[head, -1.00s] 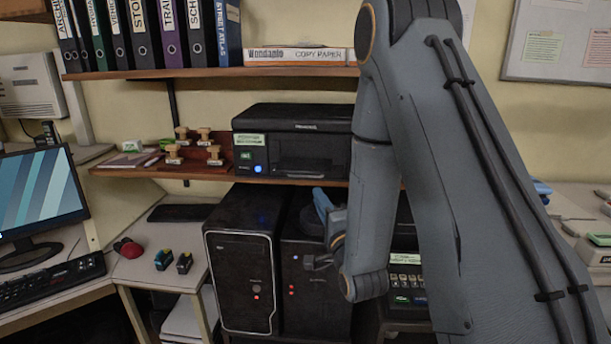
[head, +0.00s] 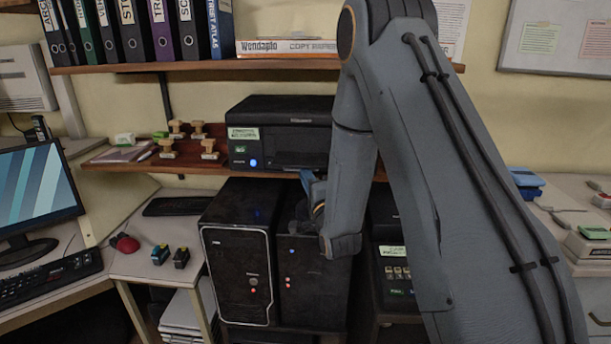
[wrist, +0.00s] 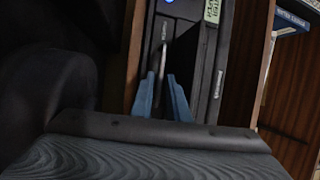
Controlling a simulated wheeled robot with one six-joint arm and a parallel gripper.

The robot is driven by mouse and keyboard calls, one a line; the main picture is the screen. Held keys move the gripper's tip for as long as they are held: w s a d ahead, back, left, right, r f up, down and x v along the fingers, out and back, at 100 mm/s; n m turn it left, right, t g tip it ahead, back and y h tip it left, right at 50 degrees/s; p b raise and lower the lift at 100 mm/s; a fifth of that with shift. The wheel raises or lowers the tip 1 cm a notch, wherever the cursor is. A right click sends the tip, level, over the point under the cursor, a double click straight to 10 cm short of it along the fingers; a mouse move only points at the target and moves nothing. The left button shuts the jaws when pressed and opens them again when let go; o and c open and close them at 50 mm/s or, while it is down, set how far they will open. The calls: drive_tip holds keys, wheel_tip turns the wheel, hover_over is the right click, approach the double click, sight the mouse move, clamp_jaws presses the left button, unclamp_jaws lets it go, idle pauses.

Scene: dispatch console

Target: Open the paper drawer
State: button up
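The black printer (head: 278,133) stands on the wooden shelf, with a blue light and a green display on its front left. Its paper drawer (head: 298,160) is the dark low part of the front; my arm hides its right end. My gripper (head: 308,180) is just in front of and below the drawer front, partly hidden by my arm. In the wrist view, turned on its side, the two blue fingers of my gripper (wrist: 162,84) stand apart before the printer front (wrist: 205,55). A thin grey bar (wrist: 163,32) lies beyond the gap between them. I cannot tell whether they touch it.
The wooden shelf (head: 200,170) carries several stamps left of the printer. Two black computer towers (head: 237,255) stand close below. The upper shelf (head: 190,68) holds binders and a copy paper box (head: 287,47). A monitor and keyboard are at left.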

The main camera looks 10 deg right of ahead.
clamp_jaws()
idle(1.4)
